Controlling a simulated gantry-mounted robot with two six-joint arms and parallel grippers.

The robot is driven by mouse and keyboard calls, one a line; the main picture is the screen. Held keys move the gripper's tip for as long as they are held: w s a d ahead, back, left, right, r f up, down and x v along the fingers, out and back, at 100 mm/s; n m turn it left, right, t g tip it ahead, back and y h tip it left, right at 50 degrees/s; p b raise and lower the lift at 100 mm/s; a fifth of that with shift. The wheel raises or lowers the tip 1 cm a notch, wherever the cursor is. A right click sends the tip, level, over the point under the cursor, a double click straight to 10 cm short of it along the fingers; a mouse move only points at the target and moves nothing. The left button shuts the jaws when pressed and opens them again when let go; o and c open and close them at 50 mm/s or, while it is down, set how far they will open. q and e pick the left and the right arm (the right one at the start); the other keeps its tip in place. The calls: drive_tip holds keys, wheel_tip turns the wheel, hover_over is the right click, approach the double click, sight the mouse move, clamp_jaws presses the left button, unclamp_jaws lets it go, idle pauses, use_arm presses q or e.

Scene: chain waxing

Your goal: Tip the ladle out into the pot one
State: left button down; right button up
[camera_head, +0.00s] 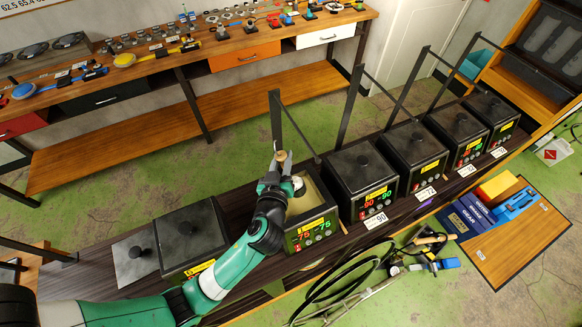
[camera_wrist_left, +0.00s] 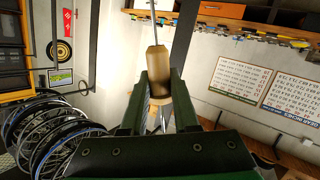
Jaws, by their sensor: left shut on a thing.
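My left gripper (camera_head: 281,168) is above the back left edge of an open pot (camera_head: 312,222) with pale, wax-like contents and a display reading 75. It is shut on the ladle's wooden handle (camera_head: 282,156). In the left wrist view the handle (camera_wrist_left: 154,76) sits between the gripper's fingers (camera_wrist_left: 158,92), and a thin metal rod runs from it out of the top of the picture. The ladle's bowl cannot be made out, so I cannot tell what it holds. I cannot read which pot is number one. My right gripper is not in view.
Several lidded pots, including one reading 90 (camera_head: 362,182), stand right of the open pot. Another lidded pot (camera_head: 190,238) and a loose lid (camera_head: 134,264) are left. Upright dark bars (camera_head: 277,116) rise behind the row. Cables (camera_head: 335,285) lie in front.

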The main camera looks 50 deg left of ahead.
use_arm(q)
drive_tip(key=s+a+f+n+t+h+b, duration=0.2)
drive_tip(key=s+a+f+n+h, duration=0.2)
drive_tip(key=a+f+n, duration=0.5)
wheel_tip(320, 180, down, 3)
drive_tip(key=shift+s+f+n+h, duration=0.2)
drive_tip(key=shift+s+n+h, duration=0.1)
drive_tip(key=shift+s+n, duration=0.3)
drive_tip(key=shift+w, duration=0.1)
idle(0.6)
